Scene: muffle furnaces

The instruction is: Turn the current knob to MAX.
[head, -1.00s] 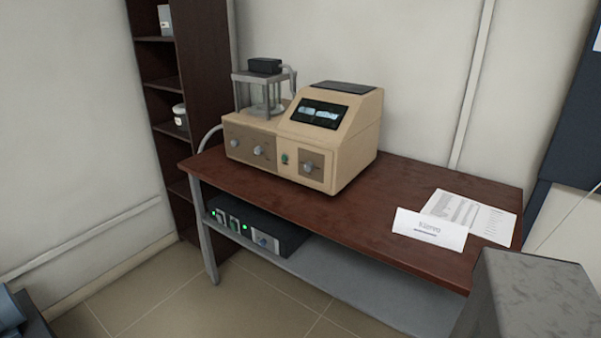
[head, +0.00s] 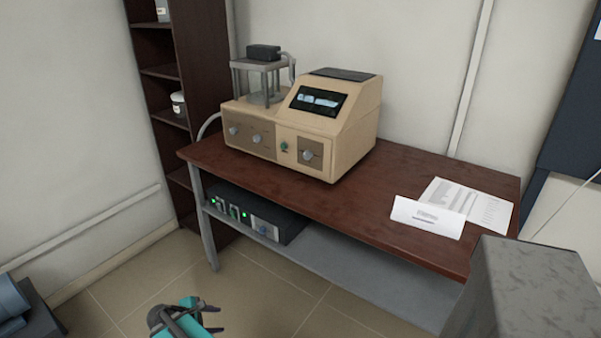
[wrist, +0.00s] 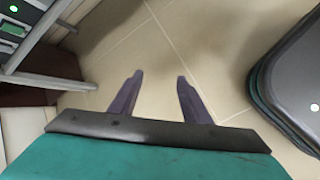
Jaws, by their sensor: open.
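A beige instrument (head: 352,140) with a sloped dark screen stands on the brown table. Its front has one knob (head: 308,155) on the right panel, with a small green button (head: 284,146) beside it. Two more knobs, a left one (head: 233,131) and a middle one (head: 257,139), sit on the left panel. The labels are too small to read, so I cannot tell which is the current knob or its setting. My gripper (head: 214,318) is low in front of the table, well away from the knobs. In the wrist view its two fingers (wrist: 159,76) are apart and empty above the floor.
A dark box (head: 257,215) with green lights is on the shelf under the table (head: 390,185). A folded white card (head: 428,217) and a paper sheet (head: 480,207) lie at the table's right. A grey block (head: 520,290) stands at front right. Tiled floor is clear before the table.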

